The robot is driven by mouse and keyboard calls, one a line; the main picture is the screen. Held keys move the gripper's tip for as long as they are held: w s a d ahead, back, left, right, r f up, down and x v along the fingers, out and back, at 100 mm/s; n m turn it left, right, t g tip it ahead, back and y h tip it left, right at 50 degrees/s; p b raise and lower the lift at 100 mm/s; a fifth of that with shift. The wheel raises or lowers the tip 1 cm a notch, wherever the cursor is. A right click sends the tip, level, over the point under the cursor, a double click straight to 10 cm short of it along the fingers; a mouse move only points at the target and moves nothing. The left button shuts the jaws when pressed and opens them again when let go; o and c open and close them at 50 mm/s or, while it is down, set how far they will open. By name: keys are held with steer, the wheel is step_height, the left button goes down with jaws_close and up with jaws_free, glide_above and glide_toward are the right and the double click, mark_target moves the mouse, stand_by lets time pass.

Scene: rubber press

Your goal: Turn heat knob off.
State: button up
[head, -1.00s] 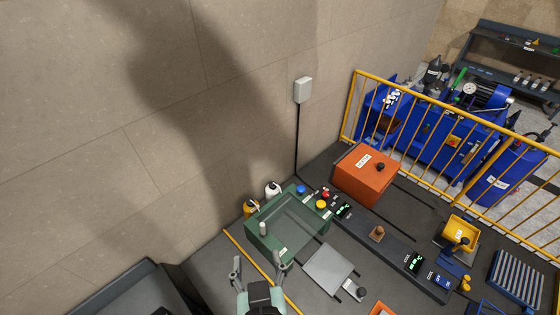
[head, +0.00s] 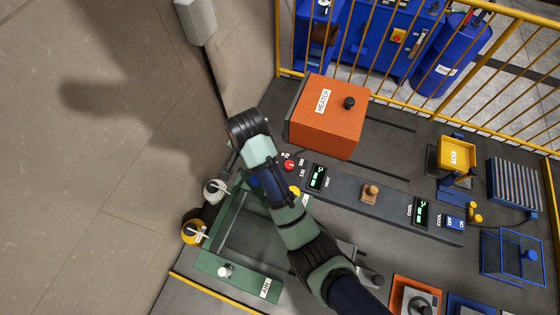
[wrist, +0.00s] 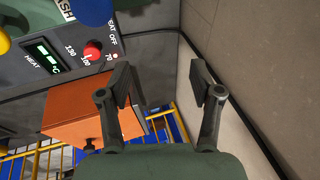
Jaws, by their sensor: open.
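The red heat knob (wrist: 92,50) sits on the dark control panel in the wrist view, with a dial marked OFF, 70, 100 and 130 around it. The knob also shows in the head view (head: 289,165), just right of my gripper. My gripper (wrist: 160,85) is open and empty, with its two fingers apart. In the wrist view the knob lies left of the left finger, outside the jaws. I see no contact with the knob. The green HEAT display (wrist: 42,52) is lit beside it.
The orange heater box (head: 325,120) stands close to the knob. A green frame (head: 215,258) with a yellow button (head: 295,191) lies under my arm. The wall (wrist: 270,60) is close on the right in the wrist view. A yellow railing (head: 400,85) runs behind.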

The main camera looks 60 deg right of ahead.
steer(key=s+d+f+m+g+b, duration=0.2)
steer(key=s+d+f+m+b, duration=0.15)
steer(key=d+f, duration=0.35)
steer(key=m+g+y+b, duration=0.2)
steer(key=m+b, duration=0.1)
steer(key=m, duration=0.2)
glide_above(289, 164)
step_height(289, 164, down, 7)
steer(key=shift+r, duration=0.2)
steer(key=shift+s+r, duration=0.1)
steer(key=shift+s, duration=0.1)
step_height(289, 164, down, 8)
steer(key=shift+w+r+b, duration=0.1)
steer(key=shift+w+b, duration=0.05)
steer(key=shift+b, duration=0.9)
steer(key=c, duration=1.1)
steer(key=shift+r+n, duration=0.1)
steer(key=shift+n, duration=0.15)
